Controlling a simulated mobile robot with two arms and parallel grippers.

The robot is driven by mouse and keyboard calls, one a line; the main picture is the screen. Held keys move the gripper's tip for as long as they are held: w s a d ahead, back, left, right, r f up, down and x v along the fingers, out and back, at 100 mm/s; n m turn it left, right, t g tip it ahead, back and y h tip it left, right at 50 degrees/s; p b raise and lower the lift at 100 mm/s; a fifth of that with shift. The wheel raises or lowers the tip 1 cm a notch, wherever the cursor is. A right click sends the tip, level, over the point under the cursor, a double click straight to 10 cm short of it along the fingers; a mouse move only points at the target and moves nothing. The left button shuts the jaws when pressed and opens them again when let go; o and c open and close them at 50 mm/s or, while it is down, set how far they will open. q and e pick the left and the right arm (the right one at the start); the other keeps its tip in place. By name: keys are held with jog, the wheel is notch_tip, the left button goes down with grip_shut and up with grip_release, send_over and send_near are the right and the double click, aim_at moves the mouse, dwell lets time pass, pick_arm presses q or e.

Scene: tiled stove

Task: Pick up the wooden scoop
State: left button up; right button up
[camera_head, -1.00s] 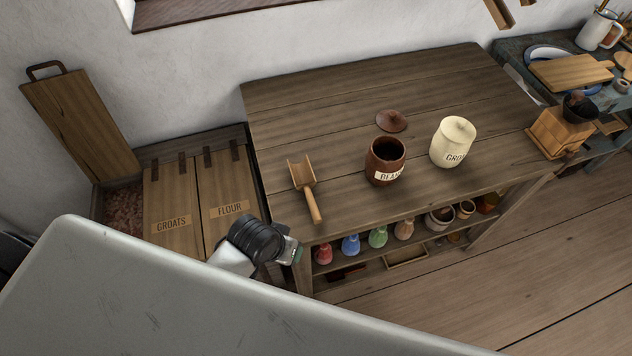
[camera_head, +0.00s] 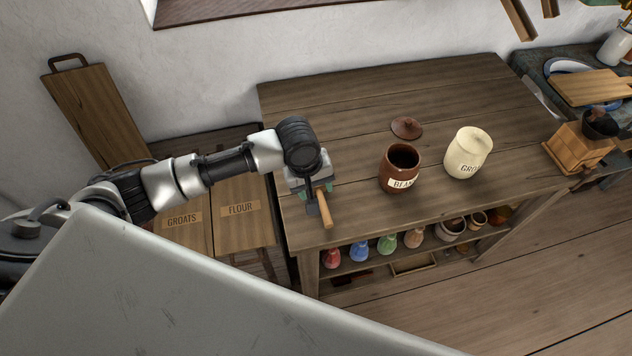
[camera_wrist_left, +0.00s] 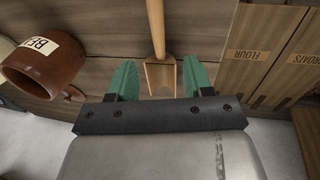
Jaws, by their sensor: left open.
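The wooden scoop lies on the wooden table (camera_head: 430,100); its handle (camera_head: 324,208) points toward the table's front edge, and its bowl is hidden under my left gripper in the head view. My left gripper (camera_head: 314,198) is open and above the scoop. In the left wrist view the scoop (camera_wrist_left: 156,30) runs between the two green fingers, with the bowl end low between them and the handle running up and away. I see no finger closed on it. My right gripper is not in view.
A brown jar labelled BEANS (camera_head: 400,170) stands right of the scoop, its lid (camera_head: 407,127) behind it. A cream GROATS jar (camera_head: 468,153) is farther right. Several small coloured bottles stand on the shelf below. GROATS and FLOUR bins (camera_head: 240,195) are at the left.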

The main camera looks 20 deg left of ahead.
aim_at(322, 201)
pick_arm(q)
jog(key=f, duration=0.2)
jog(key=w+d+f, duration=0.1)
jog(key=f, duration=0.2)
jog(key=f+p, duration=0.1)
jog(key=f, duration=0.2)
jog(key=shift+w+d+f, duration=0.2)
grip_shut()
